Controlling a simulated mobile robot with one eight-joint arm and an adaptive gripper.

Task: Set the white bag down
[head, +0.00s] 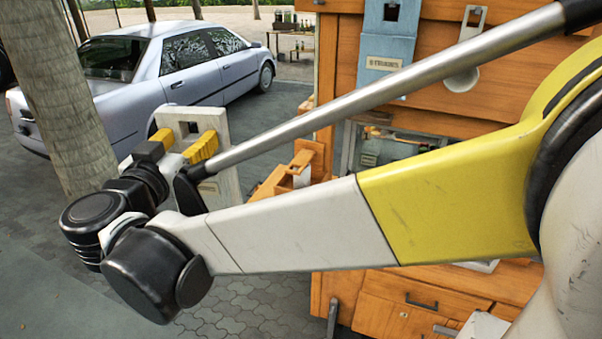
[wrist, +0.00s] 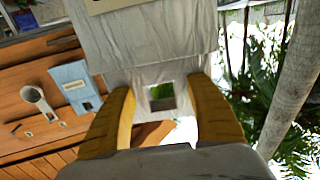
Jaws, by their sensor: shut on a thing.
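The white bag (head: 226,183) hangs from my gripper (head: 182,146) in the head view, left of the wooden cabinet and above the paving. My gripper's yellow fingers are shut on the bag's upper part, near a square hole. In the wrist view the pale bag (wrist: 150,45) fills the upper middle, and the yellow fingers of my gripper (wrist: 160,92) stand on both sides of its hole. My arm hides part of the bag in the head view.
A wooden cabinet (head: 440,295) stands at the right, with a blue bag (head: 385,45) and a metal scoop (head: 463,80) on its front. A tree trunk (head: 65,110) and a silver car (head: 160,75) are at the left. Grey paving (head: 265,300) is open below.

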